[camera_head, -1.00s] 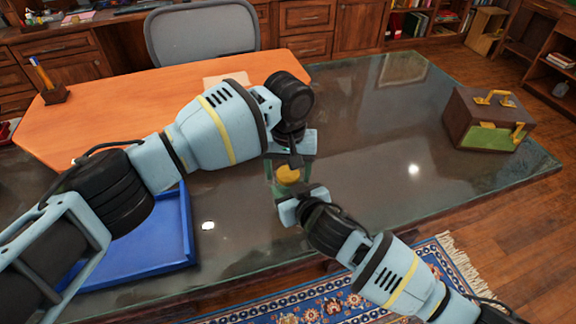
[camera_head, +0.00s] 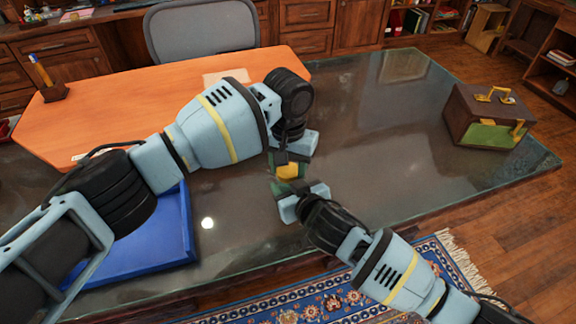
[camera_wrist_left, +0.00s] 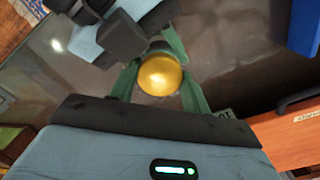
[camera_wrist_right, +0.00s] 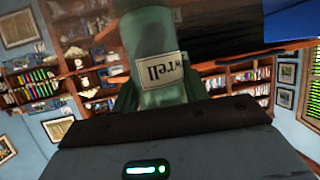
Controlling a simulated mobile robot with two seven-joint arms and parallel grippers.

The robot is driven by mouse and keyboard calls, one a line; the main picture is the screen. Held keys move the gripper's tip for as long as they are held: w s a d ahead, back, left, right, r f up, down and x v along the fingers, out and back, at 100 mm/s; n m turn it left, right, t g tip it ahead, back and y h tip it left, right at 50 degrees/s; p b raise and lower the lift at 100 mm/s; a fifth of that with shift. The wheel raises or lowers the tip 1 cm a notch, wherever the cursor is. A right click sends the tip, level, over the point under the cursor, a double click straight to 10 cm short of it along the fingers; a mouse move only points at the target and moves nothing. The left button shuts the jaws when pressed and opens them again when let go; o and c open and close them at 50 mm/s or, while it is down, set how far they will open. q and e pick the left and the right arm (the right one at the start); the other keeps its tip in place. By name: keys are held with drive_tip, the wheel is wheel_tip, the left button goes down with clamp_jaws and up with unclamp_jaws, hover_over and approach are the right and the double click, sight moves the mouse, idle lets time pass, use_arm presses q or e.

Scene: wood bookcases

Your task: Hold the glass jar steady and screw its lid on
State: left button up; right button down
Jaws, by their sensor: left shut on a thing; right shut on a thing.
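The gold lid (camera_head: 289,171) is between the fingers of my left gripper (camera_head: 291,161). The left wrist view shows the lid's round face (camera_wrist_left: 160,75) between the green fingers. My right gripper (camera_head: 288,188) is shut on the glass jar, just below the lid in the head view. The right wrist view shows the greenish jar (camera_wrist_right: 148,50) with a pale lettered label between that gripper's fingers. The grippers largely hide the jar in the head view. I cannot tell how the lid sits on the jar's rim.
A blue tray (camera_head: 187,232) lies left on the dark glass-topped desk (camera_head: 385,140), below my left arm. A brown and green case (camera_head: 480,118) with yellow handles stands at the right. The desk between hands and case is clear.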

use_arm(q)
drive_tip(key=o, duration=1.1)
drive_tip(key=shift+r, duration=2.25)
drive_tip(key=shift+c, duration=0.5)
drive_tip(key=shift+r+n, duration=1.8)
